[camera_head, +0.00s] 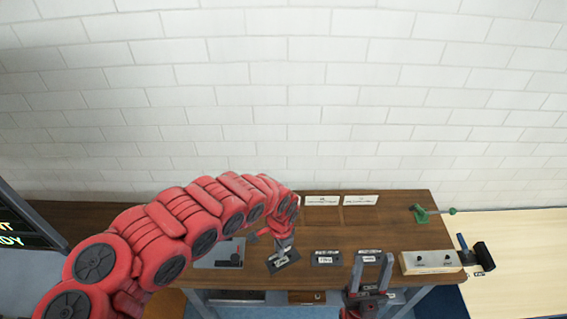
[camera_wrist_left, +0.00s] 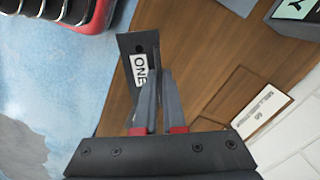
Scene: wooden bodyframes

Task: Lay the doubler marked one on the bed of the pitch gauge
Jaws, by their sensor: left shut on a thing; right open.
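My left gripper (camera_head: 283,247) is shut on a dark flat plate (camera_head: 286,262) with a white label. In the left wrist view the label on this plate (camera_wrist_left: 139,68) reads ONE, and the fingers (camera_wrist_left: 152,100) grip its lower part. The plate is tilted in the head view; whether it touches the table is unclear. A flat grey fixture with a dark block (camera_head: 222,254) lies left of it, partly hidden by my left arm; it may be the pitch gauge. My right gripper (camera_head: 372,262) is open near the table's front edge.
Two more labelled dark plates lie on the wooden table (camera_head: 400,215), one at the middle (camera_head: 327,258), one behind my right fingers. A light block with holes (camera_head: 430,262), a green clamp (camera_head: 425,213) and a black-headed hammer (camera_head: 480,254) are at right. White cards (camera_head: 322,200) lie at the back.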

